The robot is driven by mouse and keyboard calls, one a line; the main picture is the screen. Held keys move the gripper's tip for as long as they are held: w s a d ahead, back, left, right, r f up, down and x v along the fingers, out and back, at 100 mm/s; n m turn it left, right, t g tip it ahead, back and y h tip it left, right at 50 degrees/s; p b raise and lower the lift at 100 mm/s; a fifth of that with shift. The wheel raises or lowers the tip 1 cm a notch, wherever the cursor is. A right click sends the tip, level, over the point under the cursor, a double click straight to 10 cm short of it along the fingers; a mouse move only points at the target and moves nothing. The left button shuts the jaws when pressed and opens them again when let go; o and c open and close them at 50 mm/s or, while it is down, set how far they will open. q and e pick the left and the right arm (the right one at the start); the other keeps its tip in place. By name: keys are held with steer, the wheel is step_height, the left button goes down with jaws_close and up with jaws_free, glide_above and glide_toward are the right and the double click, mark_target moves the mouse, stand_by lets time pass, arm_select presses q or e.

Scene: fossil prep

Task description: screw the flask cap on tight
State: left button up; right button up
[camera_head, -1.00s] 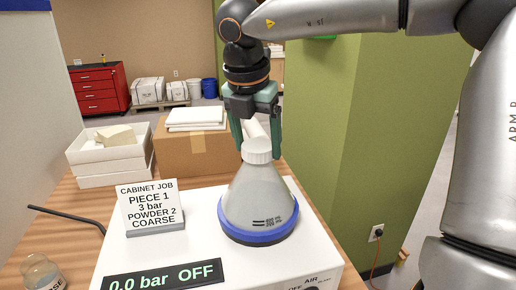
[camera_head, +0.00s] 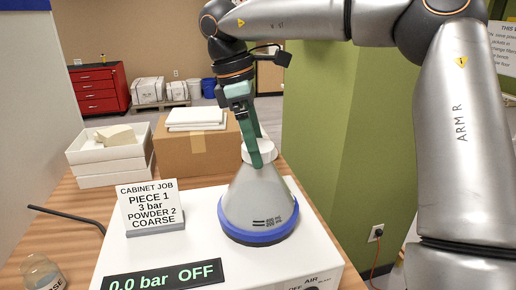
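My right gripper (camera_head: 257,150) comes down from above, seen nearly edge-on. One finger crosses in front of the cap and its tip reaches about the cap's lower edge. The other finger is mostly hidden behind, so the gap between finger and cap does not show. My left gripper is not in view.
A sign card (camera_head: 151,207) and a pressure display reading 0.0 bar OFF (camera_head: 166,276) are left of the flask. A cardboard box (camera_head: 190,153) and white foam trays (camera_head: 110,160) stand behind. A small jar (camera_head: 42,272) is at lower left. A green wall rises at right.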

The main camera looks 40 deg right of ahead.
mark_target(261, 145)
step_height(261, 145, up, 4)
steer(key=p, duration=0.3)
steer(key=shift+f+p, duration=0.2)
steer(key=shift+p, duration=0.2)
steer(key=shift+f, duration=0.1)
